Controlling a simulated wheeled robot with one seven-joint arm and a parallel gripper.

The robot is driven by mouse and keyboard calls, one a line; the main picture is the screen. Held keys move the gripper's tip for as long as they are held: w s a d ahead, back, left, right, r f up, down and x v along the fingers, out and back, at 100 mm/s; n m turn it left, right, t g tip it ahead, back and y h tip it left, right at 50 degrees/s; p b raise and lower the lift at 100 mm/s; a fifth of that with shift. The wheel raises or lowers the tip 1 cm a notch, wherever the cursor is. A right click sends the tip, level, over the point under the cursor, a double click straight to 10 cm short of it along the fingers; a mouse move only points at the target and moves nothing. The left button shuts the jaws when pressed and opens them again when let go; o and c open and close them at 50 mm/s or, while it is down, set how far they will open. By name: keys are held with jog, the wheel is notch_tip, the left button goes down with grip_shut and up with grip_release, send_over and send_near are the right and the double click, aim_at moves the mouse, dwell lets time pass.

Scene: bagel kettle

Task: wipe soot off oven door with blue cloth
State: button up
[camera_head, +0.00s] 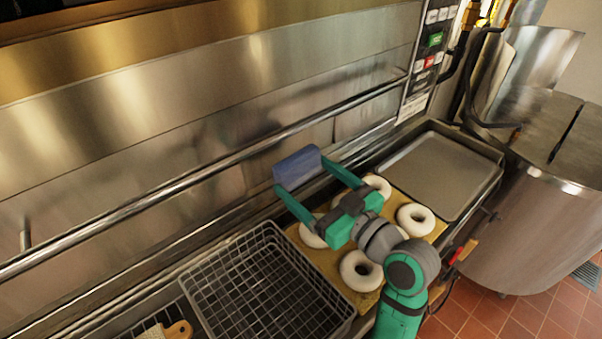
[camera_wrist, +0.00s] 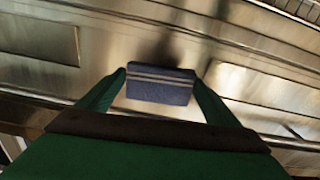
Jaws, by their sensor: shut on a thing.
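The blue cloth (camera_head: 297,167) is a folded block held between the two green fingers of my gripper (camera_head: 308,178). In the wrist view the cloth (camera_wrist: 160,85) shows pale stripes, and my gripper (camera_wrist: 160,92) has a finger at each end of it. The oven door (camera_head: 215,125) is a wide brushed-metal front behind the cloth, with a long rail handle across it. A dark smudge, apparently soot (camera_wrist: 178,45), shows on the metal just beyond the cloth in the wrist view. Whether the cloth touches the door I cannot tell.
Below my arm, several pale bagels (camera_head: 415,219) lie on a tan board (camera_head: 340,272). A wire basket (camera_head: 262,285) stands to the left, an empty metal tray (camera_head: 440,170) to the right. The door's rail handle (camera_head: 245,152) sticks out. A large steel kettle (camera_head: 535,225) stands at far right.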

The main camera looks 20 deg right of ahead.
jog(key=shift+s+d, duration=0.15)
jog(key=shift+s, duration=0.25)
jog(key=shift+v, duration=1.5)
jog(key=shift+o, duration=1.4)
jog(key=c, duration=0.4)
